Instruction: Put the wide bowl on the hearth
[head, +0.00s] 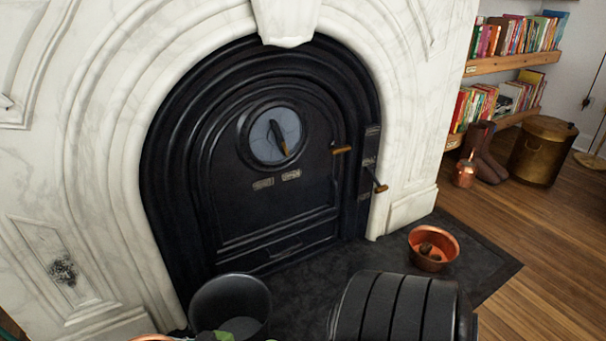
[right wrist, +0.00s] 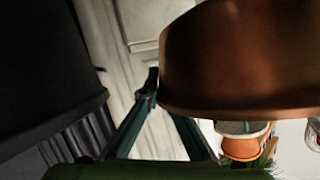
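In the right wrist view a large copper-brown bowl (right wrist: 240,60), which I take for the wide bowl, fills the upper right, very close. My right gripper (right wrist: 152,90) has its dark teal fingers drawn together at the bowl's left edge. One finger passes out of sight behind the bowl wall, so it looks shut on the rim. The dark hearth (head: 310,280) lies before the black fireplace door. A copper bowl (head: 432,262) with brown round things in it stands on the hearth's right part. Neither gripper shows in the head view.
A black bucket (head: 230,303) and a dark ribbed object (head: 400,308) stand at the front. Bare hearth shows between them and the door. Door handles (head: 342,149) stick out. A copper jug (head: 465,173), boots and a brass pot (head: 541,150) are at right. An orange pot (right wrist: 245,147) is below the bowl.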

